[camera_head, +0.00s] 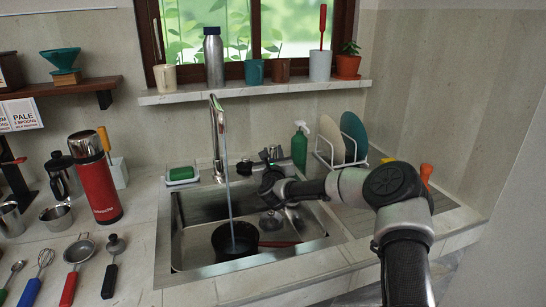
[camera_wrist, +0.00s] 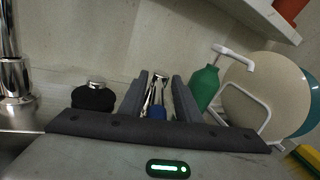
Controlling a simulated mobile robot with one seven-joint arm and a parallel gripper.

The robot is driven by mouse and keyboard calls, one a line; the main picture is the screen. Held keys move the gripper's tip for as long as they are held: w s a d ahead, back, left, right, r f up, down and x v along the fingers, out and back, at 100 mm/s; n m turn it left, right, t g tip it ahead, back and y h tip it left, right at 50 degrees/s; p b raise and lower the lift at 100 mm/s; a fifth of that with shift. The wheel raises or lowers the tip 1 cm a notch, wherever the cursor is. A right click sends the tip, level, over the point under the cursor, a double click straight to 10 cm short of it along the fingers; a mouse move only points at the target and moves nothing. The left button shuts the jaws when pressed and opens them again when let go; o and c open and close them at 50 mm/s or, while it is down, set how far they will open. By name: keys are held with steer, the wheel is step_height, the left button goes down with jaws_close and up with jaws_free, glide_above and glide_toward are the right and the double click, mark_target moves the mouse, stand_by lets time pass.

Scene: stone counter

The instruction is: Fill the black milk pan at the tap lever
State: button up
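The black milk pan (camera_head: 235,240) sits in the sink, its red handle (camera_head: 278,244) pointing right. A thin stream of water (camera_head: 229,195) falls from the chrome tap (camera_head: 218,135) into it; the water level inside is too small to tell. The tap's base (camera_wrist: 15,80) shows at the left of the wrist view; I cannot make out its lever clearly. My gripper (camera_head: 270,182) is over the back of the sink, right of the tap. In the wrist view my gripper (camera_wrist: 158,95) is open, its fingers apart, with chrome and blue items seen between them, apparently beyond.
A black knob-like item with a chrome top (camera_wrist: 95,97) stands behind the sink. A green sponge dish (camera_head: 181,175) is left of the tap. A red flask (camera_head: 97,180) stands on the left counter.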

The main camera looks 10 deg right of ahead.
steer(key=s+a+p, duration=0.1)
steer(key=s, duration=1.6)
steer(key=shift+a+p, duration=0.3)
steer(key=shift+a, duration=0.1)
steer(key=shift+s, duration=0.1)
stand_by(5.8)
